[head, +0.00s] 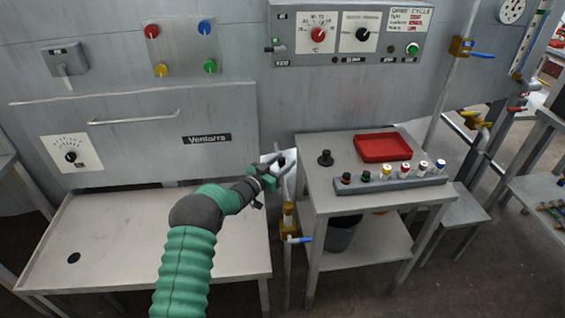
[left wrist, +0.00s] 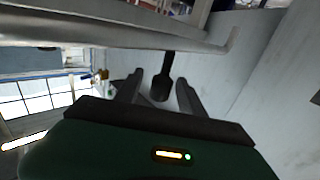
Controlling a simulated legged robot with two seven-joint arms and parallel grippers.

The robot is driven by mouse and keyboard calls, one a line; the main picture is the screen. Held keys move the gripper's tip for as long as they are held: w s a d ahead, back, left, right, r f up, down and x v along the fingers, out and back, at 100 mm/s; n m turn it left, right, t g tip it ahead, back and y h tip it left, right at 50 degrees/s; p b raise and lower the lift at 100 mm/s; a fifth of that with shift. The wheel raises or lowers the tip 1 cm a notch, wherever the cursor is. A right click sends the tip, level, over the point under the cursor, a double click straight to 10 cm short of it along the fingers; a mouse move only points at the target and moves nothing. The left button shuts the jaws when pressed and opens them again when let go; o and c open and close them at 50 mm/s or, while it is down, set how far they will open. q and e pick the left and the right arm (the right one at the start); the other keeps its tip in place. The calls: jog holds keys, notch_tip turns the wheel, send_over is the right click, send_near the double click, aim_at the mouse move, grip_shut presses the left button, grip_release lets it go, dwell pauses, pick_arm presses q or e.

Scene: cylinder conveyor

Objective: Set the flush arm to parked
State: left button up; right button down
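A dark lever (left wrist: 161,86) with a wide rounded end shows in the left wrist view, and it may be the flush arm. It lies between the two fingers of my left gripper (left wrist: 158,92), with gaps visible on both sides. My left gripper is open. In the head view my left gripper (head: 278,166) is at a small pale plate (head: 268,158) on the wall, between the two tables. The gripper hides most of the lever there, and I can read no parked mark. My right gripper is in neither view.
A vertical pipe with a yellow valve (head: 288,220) and blue handle (head: 301,240) stands just below my gripper. The right table (head: 318,185) holds a red tray (head: 382,147) and a rack of capped vials (head: 395,183). The left table (head: 120,235) is mostly bare.

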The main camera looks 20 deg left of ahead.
pick_arm(q)
jog(key=p+v, duration=0.1)
jog(key=v, duration=1.6)
jog(key=shift+p, duration=0.4)
jog(key=shift+w+f, duration=0.1)
jog(key=shift+f, duration=0.05)
jog(key=s+d+f+n+g+y, duration=0.1)
jog(key=s+d+g+y, duration=0.1)
jog(key=s+d+g, duration=0.9)
jog(key=s+d+f+n+g+y, duration=0.2)
jog(key=s+d+g, duration=0.35)
jog(key=s, duration=1.05)
notch_tip(320, 180, up, 12)
jog(key=d+t+p, duration=0.1)
jog(key=p, duration=1.1)
jog(key=shift+d+t, duration=0.35)
jog(key=shift+d, duration=0.05)
